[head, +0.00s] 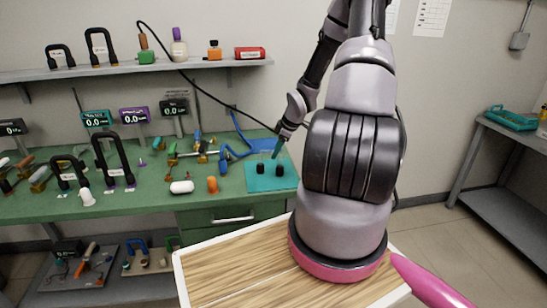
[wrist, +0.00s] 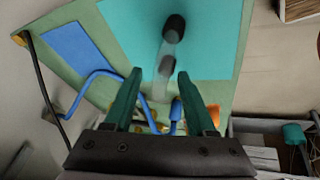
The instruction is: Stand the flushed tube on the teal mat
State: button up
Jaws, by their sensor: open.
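The mat also fills the top of the wrist view (wrist: 215,45). My gripper (head: 277,150) is open and empty, above the back of the mat.
A blue sheet (head: 257,146) and blue tubing lie behind. Valves, meters and black handles crowd the bench's left side.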

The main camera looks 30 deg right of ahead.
jog(key=s+a+r+m+h, duration=0.25)
jog(key=s+r+m, duration=0.2)
jog(key=r, duration=0.85)
jog(key=s+a+r+m+h, duration=0.25)
jog(key=s+r, duration=0.35)
jog(key=r, duration=0.8)
jog(key=s+a+r+m+t+y, duration=0.2)
jog(key=s+a+r+m+y, duration=0.3)
jog(key=s+a+r+m, duration=0.3)
jog(key=s+a+r, duration=0.4)
jog(key=s+r, duration=0.1)
jog(key=s, duration=0.2)
jog(key=shift+r+t, duration=0.25)
jog(key=shift+t, duration=0.05)
jog(key=shift+c, duration=0.3)
